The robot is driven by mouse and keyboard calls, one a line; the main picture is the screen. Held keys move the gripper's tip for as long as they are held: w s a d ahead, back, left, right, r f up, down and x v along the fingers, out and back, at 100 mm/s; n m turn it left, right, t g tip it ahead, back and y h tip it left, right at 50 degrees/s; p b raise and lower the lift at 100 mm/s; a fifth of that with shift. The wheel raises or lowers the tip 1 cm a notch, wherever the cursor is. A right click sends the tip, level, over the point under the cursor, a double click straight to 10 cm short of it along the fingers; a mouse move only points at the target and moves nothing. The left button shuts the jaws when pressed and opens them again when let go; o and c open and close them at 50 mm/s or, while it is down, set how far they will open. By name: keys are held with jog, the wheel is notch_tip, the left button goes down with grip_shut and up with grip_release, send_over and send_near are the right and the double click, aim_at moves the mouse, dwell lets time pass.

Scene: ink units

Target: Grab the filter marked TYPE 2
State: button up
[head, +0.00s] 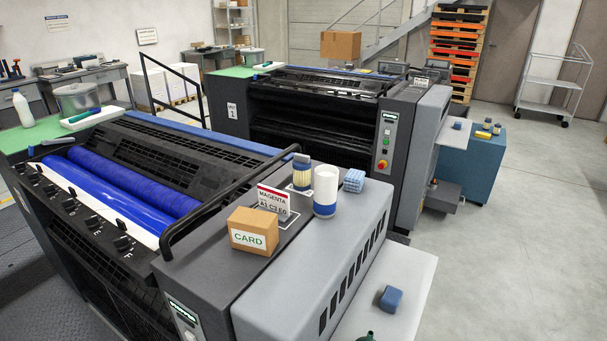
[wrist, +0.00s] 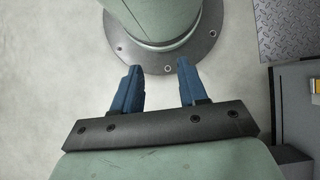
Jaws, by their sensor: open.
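Two filter-like cylinders stand upright on the grey top of the near press, right of centre in the head view. One is a pleated cream cartridge (head: 302,178) with a blue cap. The other is a smooth white cylinder (head: 326,186) with a blue lower band. I cannot read a TYPE mark on either. My gripper (wrist: 158,67) shows in the wrist view, open and empty, with its blue fingers apart over the pale floor. Neither cylinder shows in the wrist view, and I cannot make out my gripper in the head view.
A sign reading MAGENTA (head: 273,200), a box marked CARD (head: 253,231) and a folded blue cloth (head: 354,180) stand close around the cylinders. A black rail (head: 225,200) runs to their left. A blue block (head: 390,299) lies on the lower pale shelf (head: 412,272).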

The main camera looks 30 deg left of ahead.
dwell(0.3)
jog(key=o, duration=0.9)
jog(key=shift+c, duration=0.2)
